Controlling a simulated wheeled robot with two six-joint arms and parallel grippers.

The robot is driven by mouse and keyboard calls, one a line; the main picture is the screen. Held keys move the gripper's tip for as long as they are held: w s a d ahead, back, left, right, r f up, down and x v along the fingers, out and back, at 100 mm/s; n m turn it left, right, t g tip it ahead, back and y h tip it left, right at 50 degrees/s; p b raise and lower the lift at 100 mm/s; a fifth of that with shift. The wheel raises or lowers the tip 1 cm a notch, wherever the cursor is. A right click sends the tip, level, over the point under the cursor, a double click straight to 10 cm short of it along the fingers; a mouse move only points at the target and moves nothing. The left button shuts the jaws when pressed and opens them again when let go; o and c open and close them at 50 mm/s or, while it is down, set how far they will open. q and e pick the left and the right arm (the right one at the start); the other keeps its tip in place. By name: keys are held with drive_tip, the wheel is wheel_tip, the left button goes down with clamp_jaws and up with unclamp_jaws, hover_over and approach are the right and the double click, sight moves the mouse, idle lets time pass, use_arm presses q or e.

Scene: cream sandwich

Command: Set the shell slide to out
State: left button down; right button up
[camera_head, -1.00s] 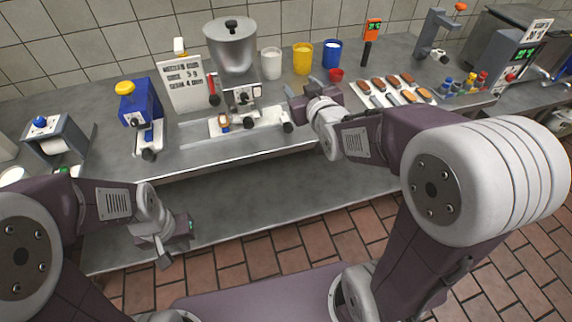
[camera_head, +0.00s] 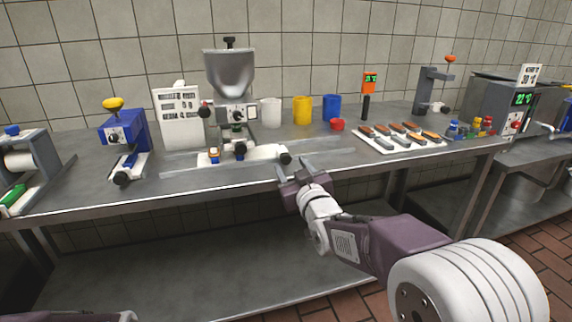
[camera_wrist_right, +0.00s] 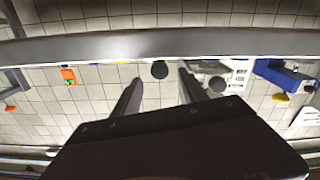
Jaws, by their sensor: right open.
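The filling machine (camera_head: 231,112) stands mid-bench with a grey hopper. At its base a white slide (camera_head: 262,153) reaches right and ends in a black knob (camera_head: 285,158). No label for the slide is readable. My right gripper (camera_head: 293,165) is open and empty at the bench's front edge, just in front of that knob. In the right wrist view, a dark round knob (camera_wrist_right: 159,70) shows between the open fingertips (camera_wrist_right: 160,79), with no visible contact. My left gripper is out of view.
A blue machine (camera_head: 124,132) with a black knob stands left of the filling machine. The bench front edge (camera_head: 200,188) runs beneath my gripper.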

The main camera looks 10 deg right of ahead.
sight(287, 160)
drive_tip(key=w, duration=0.5)
drive_tip(key=shift+w+a+f+b, duration=0.1)
drive_tip(key=shift+w+b, duration=0.2)
clamp_jaws()
idle(1.0)
